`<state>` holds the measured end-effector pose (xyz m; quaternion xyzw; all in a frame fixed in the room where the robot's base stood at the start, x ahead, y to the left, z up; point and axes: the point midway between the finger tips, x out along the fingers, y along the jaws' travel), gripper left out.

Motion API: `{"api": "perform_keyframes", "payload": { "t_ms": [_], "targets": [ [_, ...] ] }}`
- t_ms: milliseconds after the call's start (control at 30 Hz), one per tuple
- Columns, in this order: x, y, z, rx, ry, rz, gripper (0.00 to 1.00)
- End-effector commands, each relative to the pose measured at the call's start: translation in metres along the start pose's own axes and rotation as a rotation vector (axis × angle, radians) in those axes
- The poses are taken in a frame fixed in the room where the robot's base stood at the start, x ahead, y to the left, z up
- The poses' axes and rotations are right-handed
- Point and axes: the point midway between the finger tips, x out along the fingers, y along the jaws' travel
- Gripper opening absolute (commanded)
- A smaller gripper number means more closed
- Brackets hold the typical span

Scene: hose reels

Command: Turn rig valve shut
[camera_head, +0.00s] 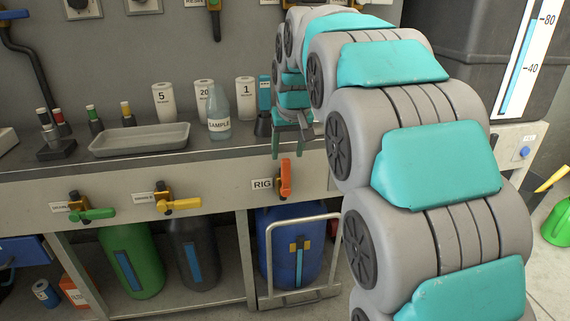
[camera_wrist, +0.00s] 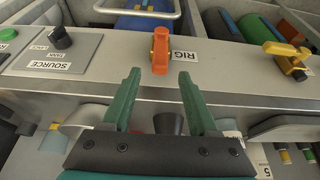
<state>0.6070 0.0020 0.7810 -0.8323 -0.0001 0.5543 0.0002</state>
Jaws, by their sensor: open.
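The rig valve is an orange handle (camera_head: 285,178) on the front panel of the bench, just right of a RIG label (camera_head: 262,184). The handle stands upright in the head view. In the wrist view the orange handle (camera_wrist: 160,50) is at the upper middle, beside the upside-down RIG label (camera_wrist: 186,56). My gripper (camera_head: 292,152) is open and empty, above the handle at the bench edge. In the wrist view its green fingers (camera_wrist: 160,76) point toward the handle, one on each side of its line, with a gap to it. No contact shows.
A yellow lever (camera_head: 180,204) and a green lever (camera_head: 92,214) lie sideways on the panel to the left. A sample bottle (camera_head: 218,112), numbered cylinders and a grey tray (camera_head: 140,139) stand on the bench. A blue drum (camera_head: 283,240) is below. The wrist view shows a SOURCE knob (camera_wrist: 61,38).

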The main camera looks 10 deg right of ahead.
Motion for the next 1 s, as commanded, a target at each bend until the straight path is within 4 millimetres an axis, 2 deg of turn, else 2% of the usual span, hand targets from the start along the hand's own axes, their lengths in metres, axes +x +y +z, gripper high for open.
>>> {"api": "perform_keyframes", "payload": {
  "t_ms": [300, 400, 700, 1000],
  "targets": [
    [0.049, 0.000, 0.003, 0.000, -0.009, -0.001, 0.60],
    [0.059, 0.000, 0.002, 0.000, -0.005, -0.001, 0.60],
    [0.063, 0.000, 0.001, 0.000, -0.002, 0.000, 0.60],
    [0.063, 0.000, 0.002, 0.000, -0.002, 0.000, 0.26]
  ]
}}
